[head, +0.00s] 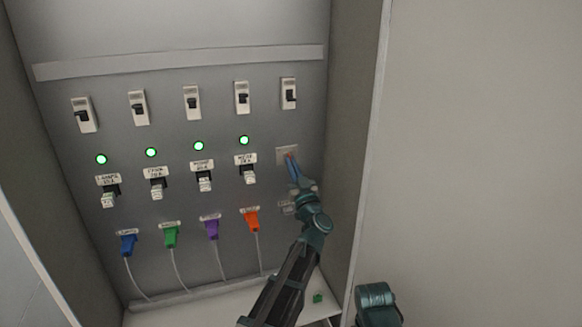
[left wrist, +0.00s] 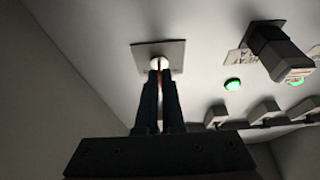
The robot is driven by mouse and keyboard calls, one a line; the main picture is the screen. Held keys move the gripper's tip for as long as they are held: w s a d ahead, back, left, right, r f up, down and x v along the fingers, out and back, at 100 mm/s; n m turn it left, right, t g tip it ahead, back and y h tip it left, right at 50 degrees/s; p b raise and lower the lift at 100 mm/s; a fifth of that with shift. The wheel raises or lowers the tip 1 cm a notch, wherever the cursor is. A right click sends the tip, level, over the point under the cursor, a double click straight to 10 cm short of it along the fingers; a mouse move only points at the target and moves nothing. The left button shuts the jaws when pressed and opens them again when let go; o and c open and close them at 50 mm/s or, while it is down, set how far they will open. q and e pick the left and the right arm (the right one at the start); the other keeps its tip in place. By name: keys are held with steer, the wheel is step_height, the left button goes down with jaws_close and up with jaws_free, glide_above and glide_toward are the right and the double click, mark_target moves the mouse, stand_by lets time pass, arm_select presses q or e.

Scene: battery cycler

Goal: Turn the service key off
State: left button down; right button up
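The service key's pale square plate (head: 281,156) is on the cabinet's back panel, right of the row of green lamps. It also shows in the left wrist view (left wrist: 175,48), with a round bright lock face (left wrist: 159,62) at the fingertips. My left gripper (head: 291,161) reaches up to this plate. In the left wrist view its two fingers (left wrist: 159,78) are nearly together, with a thin reddish strip between them that looks like the key. The fingers hide most of the key, so its turn angle cannot be read. My right gripper is out of view.
Rocker switches (head: 192,103), lit green lamps (head: 199,146), labelled modules (head: 204,177) and coloured plugs with cables (head: 211,227) fill the panel to the left. The cabinet's right wall (head: 352,130) stands close beside my left arm. A small green piece (head: 318,297) lies on the bottom ledge.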

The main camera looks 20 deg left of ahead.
arm_select(q)
steer(key=shift+w+d+r+n+g+y+p, duration=0.1)
steer(key=shift+n+g+y+p, duration=0.45)
steer(key=shift+n, duration=1.5)
steer(key=shift+w+d+r+n+g+y, duration=0.1)
steer(key=shift+n+g+y, duration=0.85)
steer(key=shift+n, duration=1.4)
steer(key=c, duration=1)
jaws_free()
steer(key=shift+f, duration=0.1)
steer(key=shift+c, duration=0.2)
